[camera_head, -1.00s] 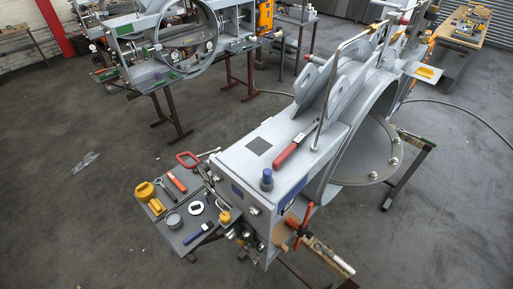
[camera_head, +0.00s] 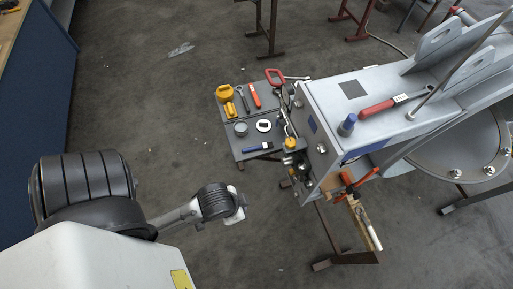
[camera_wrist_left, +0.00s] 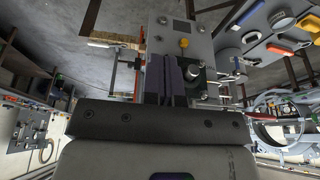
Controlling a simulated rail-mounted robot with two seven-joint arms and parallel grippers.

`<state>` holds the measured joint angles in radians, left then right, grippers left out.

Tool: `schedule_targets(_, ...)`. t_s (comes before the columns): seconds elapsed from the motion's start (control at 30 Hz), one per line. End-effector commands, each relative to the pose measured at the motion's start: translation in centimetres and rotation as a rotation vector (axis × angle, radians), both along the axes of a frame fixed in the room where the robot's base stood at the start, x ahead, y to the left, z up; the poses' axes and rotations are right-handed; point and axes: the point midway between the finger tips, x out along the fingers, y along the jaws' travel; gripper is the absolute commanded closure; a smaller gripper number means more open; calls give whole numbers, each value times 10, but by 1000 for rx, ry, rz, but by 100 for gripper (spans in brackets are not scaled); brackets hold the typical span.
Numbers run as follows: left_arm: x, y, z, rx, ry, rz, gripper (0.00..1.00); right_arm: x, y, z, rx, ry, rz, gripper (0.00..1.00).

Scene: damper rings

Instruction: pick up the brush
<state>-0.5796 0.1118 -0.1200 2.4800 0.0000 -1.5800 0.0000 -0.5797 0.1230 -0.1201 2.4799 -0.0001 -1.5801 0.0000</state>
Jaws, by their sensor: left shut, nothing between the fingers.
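No brush is plain to make out. A small blue-handled tool (camera_head: 257,147) lies at the near edge of the grey tool tray (camera_head: 227,142) and may be the brush, but it is too small to be sure. My left arm comes in from the lower left in the head view, and its wrist end is left of and nearer than the tray, apart from it. The fingers of my left gripper (camera_wrist_left: 165,78) show in the left wrist view, closed together and empty. My right gripper is not in view.
The tray also holds a yellow object (camera_head: 224,91), a wrench (camera_head: 243,98), an orange-handled tool (camera_head: 256,95), a grey round tin (camera_head: 240,129) and a white ring (camera_head: 263,125). The large grey housing (camera_head: 330,120) stands right of it. A wooden piece (camera_head: 357,213) juts out below.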

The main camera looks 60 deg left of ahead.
Motion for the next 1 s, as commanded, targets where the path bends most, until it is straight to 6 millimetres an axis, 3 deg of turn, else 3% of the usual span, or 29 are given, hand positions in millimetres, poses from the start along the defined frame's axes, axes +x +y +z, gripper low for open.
schedule_targets(0.17, 0, 0, 0, 0, 0, 0, 98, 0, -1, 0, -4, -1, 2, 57)
schedule_targets(0.7, 0, 4, 0, 14, 0, -9, 47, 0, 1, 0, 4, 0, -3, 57)
schedule_targets(0.9, 0, 3, -1, 9, 1, -5, 47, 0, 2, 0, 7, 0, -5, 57)
schedule_targets(1.0, 3, 1, -10, 5, 2, -16, 47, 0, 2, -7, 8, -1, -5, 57)
